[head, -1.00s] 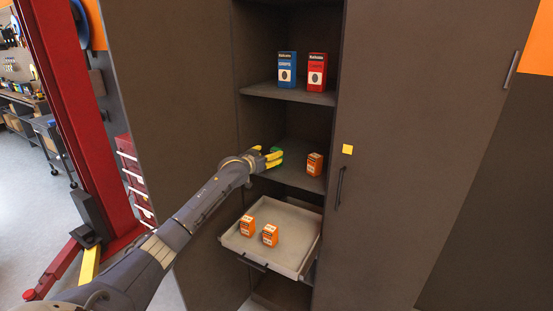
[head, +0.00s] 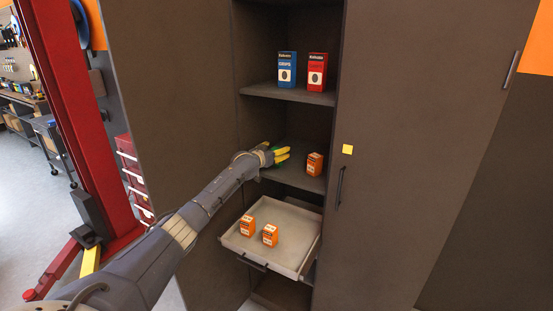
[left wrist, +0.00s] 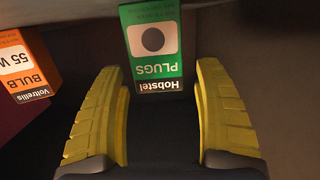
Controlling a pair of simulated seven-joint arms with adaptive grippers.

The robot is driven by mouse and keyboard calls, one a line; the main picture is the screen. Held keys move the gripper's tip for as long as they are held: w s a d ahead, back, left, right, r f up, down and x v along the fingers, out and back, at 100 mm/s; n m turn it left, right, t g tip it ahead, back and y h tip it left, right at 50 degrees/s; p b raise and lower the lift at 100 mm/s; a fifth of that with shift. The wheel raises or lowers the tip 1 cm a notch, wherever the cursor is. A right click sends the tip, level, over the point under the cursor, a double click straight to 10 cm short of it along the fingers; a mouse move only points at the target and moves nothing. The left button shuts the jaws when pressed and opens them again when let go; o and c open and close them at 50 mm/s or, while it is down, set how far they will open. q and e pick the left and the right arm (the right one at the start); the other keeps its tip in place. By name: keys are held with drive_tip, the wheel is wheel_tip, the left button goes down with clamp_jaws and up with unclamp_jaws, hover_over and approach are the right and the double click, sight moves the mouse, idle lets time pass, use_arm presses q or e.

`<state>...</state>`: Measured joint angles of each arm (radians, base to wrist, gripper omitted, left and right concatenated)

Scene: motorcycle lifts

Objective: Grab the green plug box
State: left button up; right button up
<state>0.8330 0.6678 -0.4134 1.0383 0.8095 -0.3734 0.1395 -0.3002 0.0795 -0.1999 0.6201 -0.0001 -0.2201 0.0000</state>
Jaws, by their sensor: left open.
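The green plug box (left wrist: 155,75), labelled "Hobstel PLUGS", stands on the middle cabinet shelf (head: 300,178). In the left wrist view it lies upside down in the picture, between and just beyond the tips of my left gripper (left wrist: 160,85). The yellow fingers are open, one on each side, with gaps to the box. In the head view my left gripper (head: 282,154) reaches into the middle shelf and hides most of the green box. My right gripper is not in view.
An orange bulb box (head: 314,164) stands right of the gripper on the same shelf; it also shows in the left wrist view (left wrist: 25,68). Blue (head: 287,70) and red (head: 317,72) boxes stand above. A pulled-out drawer (head: 295,259) below holds two orange boxes (head: 248,225).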

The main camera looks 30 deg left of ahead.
use_arm(q)
drive_tip(key=shift+w, duration=0.15)
drive_tip(key=shift+c, duration=0.2)
drive_tip(key=c, duration=1.4)
